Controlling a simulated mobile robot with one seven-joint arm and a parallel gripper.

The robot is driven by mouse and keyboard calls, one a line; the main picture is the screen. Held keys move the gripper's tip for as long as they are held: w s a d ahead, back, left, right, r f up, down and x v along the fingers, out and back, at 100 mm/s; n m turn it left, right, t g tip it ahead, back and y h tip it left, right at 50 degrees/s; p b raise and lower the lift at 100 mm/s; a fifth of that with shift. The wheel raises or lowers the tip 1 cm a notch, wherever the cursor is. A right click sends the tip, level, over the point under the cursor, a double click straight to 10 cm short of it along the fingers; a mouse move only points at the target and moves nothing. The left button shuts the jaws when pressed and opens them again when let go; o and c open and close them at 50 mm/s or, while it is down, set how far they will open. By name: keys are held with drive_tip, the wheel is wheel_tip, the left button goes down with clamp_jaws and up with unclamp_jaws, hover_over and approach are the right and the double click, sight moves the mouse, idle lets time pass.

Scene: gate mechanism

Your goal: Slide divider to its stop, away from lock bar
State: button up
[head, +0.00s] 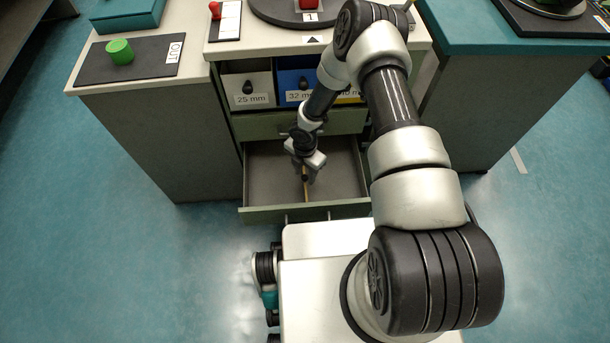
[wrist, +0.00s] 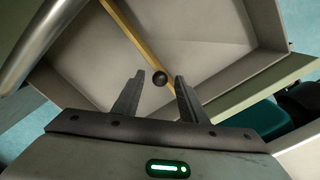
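The divider (wrist: 128,32) is a thin yellow wooden strip standing in the open drawer (head: 262,172), with a dark round knob (wrist: 160,77) on it. In the head view the divider (head: 305,191) shows as a short strip below my gripper (head: 308,172), which hides much of it. In the wrist view my gripper (wrist: 159,82) is open, with one finger on each side of the knob near the fingertips. Gaps show between the knob and both fingers. I cannot pick out the lock bar with certainty.
A silver tube (wrist: 42,42) crosses the upper left of the wrist view. Above the open drawer are a green drawer front (head: 262,125) and bins labelled 25 mm (head: 250,90) and 32 mm (head: 297,82). The drawer floor beside the divider looks bare.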

drive_tip(key=shift+f, duration=0.5)
clamp_jaws()
drive_tip(key=a+b, duration=0.5)
drive_tip(key=a, duration=0.9)
unclamp_jaws()
drive_tip(key=shift+r, duration=0.1)
wheel_tip(320, 180, up, 17)
drive_tip(key=p, duration=0.3)
drive_tip(key=shift+r+p, duration=0.15)
drive_tip(key=shift+p, duration=0.25)
